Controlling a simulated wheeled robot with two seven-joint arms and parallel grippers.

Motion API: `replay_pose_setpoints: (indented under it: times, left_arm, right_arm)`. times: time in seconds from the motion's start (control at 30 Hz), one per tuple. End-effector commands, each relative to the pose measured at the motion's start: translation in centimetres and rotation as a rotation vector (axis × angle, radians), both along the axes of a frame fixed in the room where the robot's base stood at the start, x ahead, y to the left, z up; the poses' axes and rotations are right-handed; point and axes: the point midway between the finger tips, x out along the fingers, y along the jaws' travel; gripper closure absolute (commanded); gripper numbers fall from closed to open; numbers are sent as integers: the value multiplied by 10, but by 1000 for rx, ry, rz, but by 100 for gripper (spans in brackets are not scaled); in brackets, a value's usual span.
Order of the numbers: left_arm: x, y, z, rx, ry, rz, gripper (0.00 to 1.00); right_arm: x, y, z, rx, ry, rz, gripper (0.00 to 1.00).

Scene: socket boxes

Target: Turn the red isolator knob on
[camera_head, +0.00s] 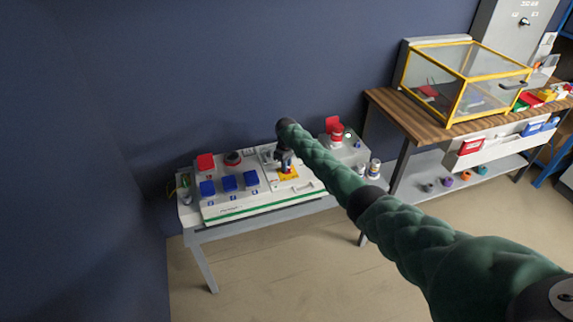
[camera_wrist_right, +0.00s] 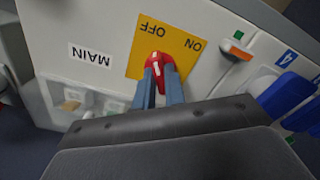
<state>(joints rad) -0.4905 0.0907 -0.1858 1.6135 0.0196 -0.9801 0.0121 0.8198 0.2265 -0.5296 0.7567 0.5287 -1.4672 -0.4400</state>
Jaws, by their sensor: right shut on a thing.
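The red isolator knob (camera_wrist_right: 157,61) sits on a yellow plate (camera_wrist_right: 188,60) marked ON and OFF in the right wrist view. Its white mark points roughly toward the OFF lettering. My right gripper (camera_wrist_right: 164,78) has its two fingers closed on the sides of the knob, hiding part of it. In the head view my right gripper (camera_head: 286,168) reaches down to the yellow plate (camera_head: 291,173) on the white panel (camera_head: 245,208); the knob is small and partly hidden there. My left gripper is not in view.
A MAIN label (camera_wrist_right: 90,56) is beside the yellow plate. A wooden bench (camera_head: 403,113) holds a yellow-framed case (camera_head: 463,76).

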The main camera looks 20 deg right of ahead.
Motion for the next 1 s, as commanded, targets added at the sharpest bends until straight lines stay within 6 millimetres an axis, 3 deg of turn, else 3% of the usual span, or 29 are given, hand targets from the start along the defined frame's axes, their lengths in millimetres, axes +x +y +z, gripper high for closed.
replay_pose_setpoints:
  times: [0.5,1.0]
  left_arm:
    - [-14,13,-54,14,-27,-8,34]
    - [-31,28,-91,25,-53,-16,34]
  right_arm:
    - [0,1,3,2,1,-486,100]
    - [1,1,3,2,0,-959,100]
